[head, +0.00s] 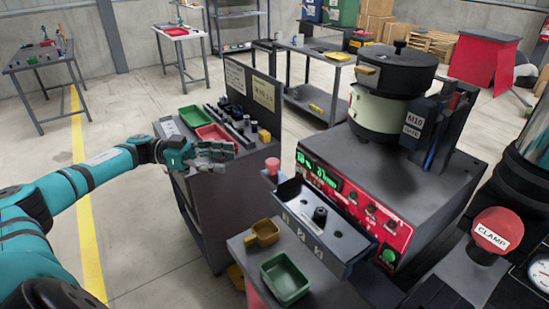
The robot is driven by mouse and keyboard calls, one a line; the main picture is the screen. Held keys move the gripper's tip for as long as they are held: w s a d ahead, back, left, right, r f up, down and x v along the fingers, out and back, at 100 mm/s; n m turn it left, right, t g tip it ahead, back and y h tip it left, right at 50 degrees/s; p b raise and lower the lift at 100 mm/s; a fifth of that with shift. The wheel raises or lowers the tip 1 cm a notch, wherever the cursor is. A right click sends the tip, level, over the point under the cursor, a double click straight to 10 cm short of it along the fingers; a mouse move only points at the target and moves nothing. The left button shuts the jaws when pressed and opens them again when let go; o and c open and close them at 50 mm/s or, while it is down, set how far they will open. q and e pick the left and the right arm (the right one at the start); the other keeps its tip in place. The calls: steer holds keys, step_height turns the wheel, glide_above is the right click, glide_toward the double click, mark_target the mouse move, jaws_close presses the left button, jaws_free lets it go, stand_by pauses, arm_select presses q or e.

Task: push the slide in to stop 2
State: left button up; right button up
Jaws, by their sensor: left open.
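A dark metal slide channel (345,262) projects from the front of the bowl feeder machine (385,190). Small number plates run along it, too small to read surely. A black round knob (320,214) stands upright inside the channel, near its middle. A pinkish-red knob (272,164) stands at the channel's far left end; I cannot tell which knob belongs to the slide. My left gripper (228,150) is open and empty, left of the pinkish-red knob and apart from it, in front of the grey cabinet. My right gripper is not in view.
The machine has a red panel with a green button (389,256). A red CLAMP button (497,229) is at the right. A green bin (285,279) and a yellow scoop-like tray (262,233) sit below the channel. The grey cabinet (225,185) carries trays and small parts.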

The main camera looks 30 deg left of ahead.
mark_target(273, 161)
arm_select(q)
steer(key=p+x, duration=0.3)
steer(key=x, duration=0.8)
steer(key=shift+w+d+r+p, duration=0.15)
steer(key=shift+w+d+p, duration=0.05)
steer(key=shift+p, duration=0.2)
steer(key=shift+w+d, duration=0.25)
steer(key=shift+d, duration=0.2)
steer(key=c, duration=1.1)
jaws_close()
